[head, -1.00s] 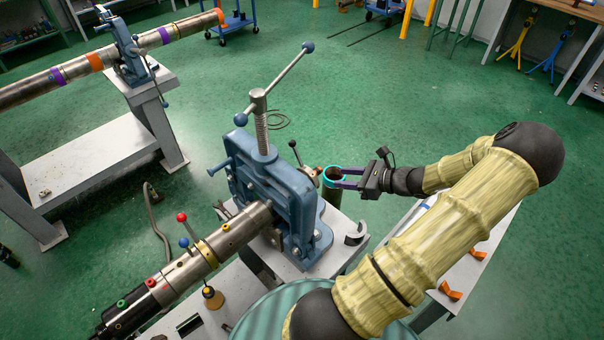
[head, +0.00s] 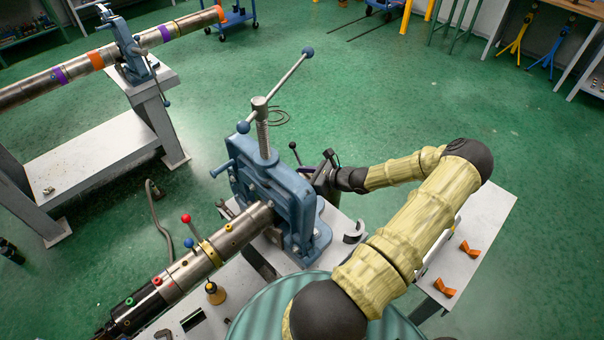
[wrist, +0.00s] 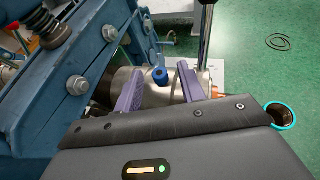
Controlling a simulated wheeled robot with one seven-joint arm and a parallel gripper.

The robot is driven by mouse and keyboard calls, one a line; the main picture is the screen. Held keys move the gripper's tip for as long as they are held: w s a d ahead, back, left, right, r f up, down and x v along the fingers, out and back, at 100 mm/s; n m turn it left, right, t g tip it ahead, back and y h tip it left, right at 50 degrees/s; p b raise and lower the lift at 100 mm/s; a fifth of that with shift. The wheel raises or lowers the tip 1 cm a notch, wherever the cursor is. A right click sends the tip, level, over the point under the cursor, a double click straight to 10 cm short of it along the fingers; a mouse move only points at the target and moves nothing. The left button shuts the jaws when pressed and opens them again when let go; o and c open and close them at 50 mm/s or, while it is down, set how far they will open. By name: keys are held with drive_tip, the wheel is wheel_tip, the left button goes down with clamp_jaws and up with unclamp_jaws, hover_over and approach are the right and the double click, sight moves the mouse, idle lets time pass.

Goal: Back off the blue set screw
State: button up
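The blue set screw (wrist: 159,76) stands out from the side of a metal pipe (wrist: 205,88) in the wrist view. My gripper (wrist: 160,68) is open, with one purple finger on each side of the screw and a gap on both sides. I cannot tell how far the fingertips are from the pipe. In the head view my gripper (head: 308,172) is at the far side of the blue vise (head: 275,195), which partly hides it. The set screw is hidden in the head view.
The vise frame fills the left of the wrist view, close to my gripper. A cyan-rimmed round opening (wrist: 281,114) is at the right. A red-knobbed lever (head: 186,219) rises from the near pipe. A second vise (head: 128,50) stands at the back left.

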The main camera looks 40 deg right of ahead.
clamp_jaws()
drive_tip(key=shift+w+f+n+y, duration=0.1)
drive_tip(key=shift+w+n+y, duration=0.05)
drive_tip(key=shift+n+y, duration=0.2)
drive_tip(key=n+g+y+b, duration=0.2)
drive_tip(key=n, duration=0.1)
drive_tip(key=shift+w+d+f+y, duration=0.1)
drive_tip(key=shift+d+y, duration=0.15)
drive_tip(key=shift+y, duration=0.1)
drive_tip(key=shift+n+g+y+b, duration=0.45)
drive_tip(key=shift+g+y+b, duration=0.05)
drive_tip(key=shift+b, duration=0.05)
unclamp_jaws()
